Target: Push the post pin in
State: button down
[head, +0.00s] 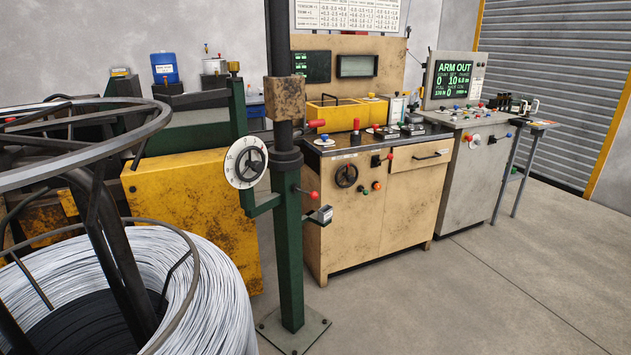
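A green post (289,255) with a dark upper column stands on a floor plate in the middle of the head view. A thin pin with a red knob (313,195) sticks out from the right side of the post, a little below the dark collar (286,160). It looks like the post pin; how deep it sits I cannot tell. A white dial (246,163) with a dark handwheel is on a green bracket left of the post. My gripper is not in view.
A large reel of wire (215,300) with dark hoops fills the left front. A beige cabinet (390,215) and a grey console (475,185) stand behind the post; the console screen (456,78) reads "ARM OUT". The concrete floor (470,290) at right front is clear.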

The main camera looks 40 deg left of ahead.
aim_at(314, 195)
jog(key=u, duration=0.5)
jog(key=i, duration=1.15)
jog(key=u, duration=1.65)
jog(key=i, duration=0.8)
jog(key=u, duration=0.6)
